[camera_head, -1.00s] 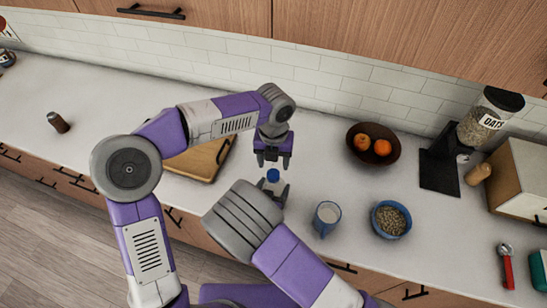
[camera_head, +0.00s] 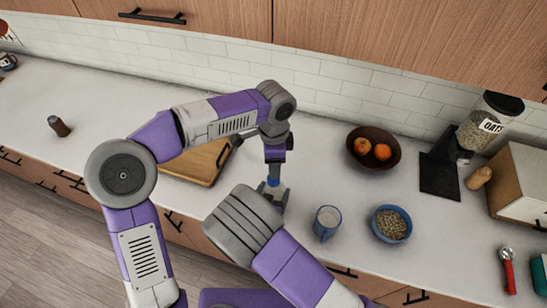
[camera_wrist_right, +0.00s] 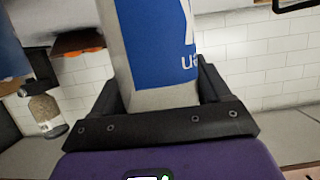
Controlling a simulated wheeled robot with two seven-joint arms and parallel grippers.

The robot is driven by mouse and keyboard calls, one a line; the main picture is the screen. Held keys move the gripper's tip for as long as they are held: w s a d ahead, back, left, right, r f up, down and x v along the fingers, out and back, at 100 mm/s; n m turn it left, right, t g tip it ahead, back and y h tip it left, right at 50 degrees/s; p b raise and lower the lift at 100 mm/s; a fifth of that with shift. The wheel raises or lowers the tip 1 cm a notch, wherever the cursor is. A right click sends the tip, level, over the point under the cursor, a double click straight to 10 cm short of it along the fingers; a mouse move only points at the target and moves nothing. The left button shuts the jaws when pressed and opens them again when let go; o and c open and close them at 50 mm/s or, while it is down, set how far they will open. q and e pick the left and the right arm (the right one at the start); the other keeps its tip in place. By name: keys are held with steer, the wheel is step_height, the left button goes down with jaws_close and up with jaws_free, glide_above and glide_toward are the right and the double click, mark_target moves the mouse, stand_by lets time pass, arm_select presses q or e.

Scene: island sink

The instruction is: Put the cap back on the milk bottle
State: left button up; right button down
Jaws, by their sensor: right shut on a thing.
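The milk bottle (camera_wrist_right: 155,60), pale with a blue printed label, stands between the fingers of my right gripper (camera_wrist_right: 160,100) in the right wrist view. My right gripper is shut on it. In the head view the right gripper (camera_head: 273,192) is partly hidden behind my own arm. A small blue cap (camera_head: 273,181) shows at the top of the bottle. My left gripper (camera_head: 274,172) points down right over the cap and is seen edge-on, so its finger gap is hidden. I cannot tell whether the cap is seated on the neck.
A blue mug (camera_head: 327,222) and a blue bowl of grains (camera_head: 391,223) stand close to the right. A dark fruit bowl (camera_head: 374,147) is behind them. A wooden board (camera_head: 195,165) lies to the left, partly behind my left arm. The far left counter is mostly clear.

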arm_select(q)
steer(key=n, duration=0.5)
steer(key=shift+r, duration=0.3)
steer(key=n, duration=0.4)
steer(key=shift+r, duration=0.2)
steer(key=shift+f, duration=0.1)
steer(key=shift+f, duration=3.95)
steer(key=shift+c, duration=0.2)
steer(key=c, duration=1)
steer(key=o, duration=1.2)
steer(key=shift+r, duration=0.15)
step_height(320, 180, up, 12)
steer(key=shift+f, duration=0.1)
